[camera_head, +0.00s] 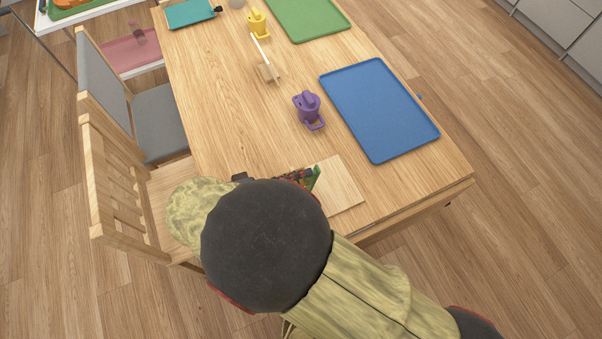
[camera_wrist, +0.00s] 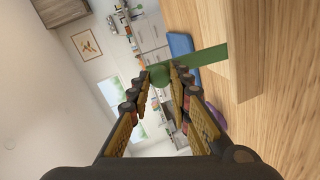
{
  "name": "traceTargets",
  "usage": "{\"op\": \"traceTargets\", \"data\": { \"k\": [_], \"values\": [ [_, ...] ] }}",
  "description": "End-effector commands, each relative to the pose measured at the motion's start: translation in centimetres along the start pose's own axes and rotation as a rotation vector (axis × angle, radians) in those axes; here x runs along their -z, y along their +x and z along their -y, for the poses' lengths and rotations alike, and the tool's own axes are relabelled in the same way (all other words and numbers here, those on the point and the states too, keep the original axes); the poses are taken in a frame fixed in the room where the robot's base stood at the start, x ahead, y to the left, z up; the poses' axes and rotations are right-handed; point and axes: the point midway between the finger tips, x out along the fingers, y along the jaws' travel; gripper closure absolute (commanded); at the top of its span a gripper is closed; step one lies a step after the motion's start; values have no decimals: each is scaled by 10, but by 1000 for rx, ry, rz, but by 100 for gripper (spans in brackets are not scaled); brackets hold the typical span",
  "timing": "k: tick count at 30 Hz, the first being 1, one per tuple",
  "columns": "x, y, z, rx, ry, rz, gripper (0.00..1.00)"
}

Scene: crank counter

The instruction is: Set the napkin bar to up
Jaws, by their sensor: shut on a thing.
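The napkin bar appears to be the green bar with a round green knob (camera_wrist: 200,58) in the wrist view. It runs leftward from a pale wooden block (camera_wrist: 240,35) to the knob, which sits between my fingertips. With the room turned sideways in this view, the bar stands up from the table side, somewhat tilted. My gripper (camera_wrist: 166,76) is shut on the knob. In the head view a small part of the green bar (camera_head: 316,177) shows beside my gripper (camera_head: 298,176), over the wooden block (camera_head: 342,184). My arm hides the rest.
A purple pitcher-like object (camera_head: 308,106) and a blue tray (camera_head: 378,110) stand beyond the block.

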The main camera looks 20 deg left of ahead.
Motion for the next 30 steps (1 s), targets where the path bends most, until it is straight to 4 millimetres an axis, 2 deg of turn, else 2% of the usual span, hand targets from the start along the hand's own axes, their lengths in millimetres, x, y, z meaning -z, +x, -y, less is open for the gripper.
{"op": "traceTargets", "data": {
  "k": [11,12,21,30],
  "values": [
    [0,0,1,-2,-1,0,100],
    [0,0,1,-2,-1,0,79],
    [0,0,1,-3,-1,0,62],
    [0,0,0,-2,0,0,61]
  ]
}}
